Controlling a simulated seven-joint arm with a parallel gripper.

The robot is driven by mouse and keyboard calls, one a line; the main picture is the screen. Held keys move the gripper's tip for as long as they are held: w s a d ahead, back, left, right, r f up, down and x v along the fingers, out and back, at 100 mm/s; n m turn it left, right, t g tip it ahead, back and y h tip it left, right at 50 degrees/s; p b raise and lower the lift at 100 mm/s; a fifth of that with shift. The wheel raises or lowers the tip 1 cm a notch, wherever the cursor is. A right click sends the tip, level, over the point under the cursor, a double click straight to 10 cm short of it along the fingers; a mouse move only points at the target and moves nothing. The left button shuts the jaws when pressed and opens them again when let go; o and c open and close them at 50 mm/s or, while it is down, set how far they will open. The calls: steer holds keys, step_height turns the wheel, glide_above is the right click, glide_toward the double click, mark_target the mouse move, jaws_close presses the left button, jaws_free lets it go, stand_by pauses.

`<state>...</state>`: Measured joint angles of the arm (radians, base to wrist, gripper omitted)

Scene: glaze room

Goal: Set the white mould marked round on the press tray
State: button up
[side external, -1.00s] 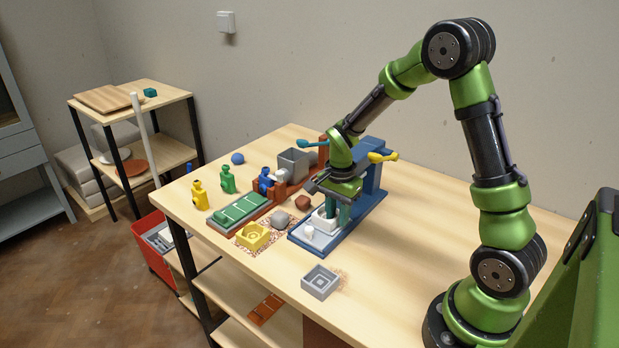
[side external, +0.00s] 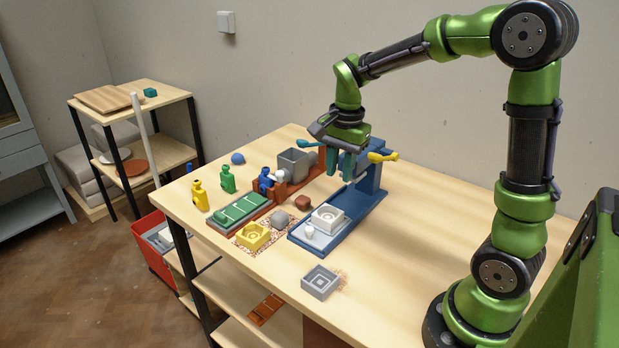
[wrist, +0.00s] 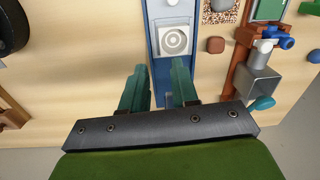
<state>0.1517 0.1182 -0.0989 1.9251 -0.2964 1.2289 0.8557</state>
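The white mould (side external: 326,219) sits on the tray of the blue press (side external: 366,209), behind a small white knob-like piece (side external: 309,231). In the wrist view the white mould (wrist: 174,40) shows round rings in its square face and lies between the blue edges of the press (wrist: 152,60). My gripper (side external: 346,170) is above and behind the mould, apart from it. In the wrist view my gripper (wrist: 160,82) has its two green fingers spread with nothing between them.
A yellow mould (side external: 253,236) and a grey lump (side external: 280,218) lie left of the press. A grey mould (side external: 320,281) lies in front. A brown lump (side external: 302,202) is beside the press, whose yellow handle (side external: 382,157) sticks out at right.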

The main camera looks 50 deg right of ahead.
steer(key=s+a+r+n+t+y, duration=0.1)
steer(key=s+a+r+n+t, duration=0.5)
steer(key=s+a+n, duration=0.5)
steer(key=shift+s+a+r+n+t+y, duration=0.3)
steer(key=shift+s+r+n+y, duration=0.15)
steer(key=shift+n, duration=0.45)
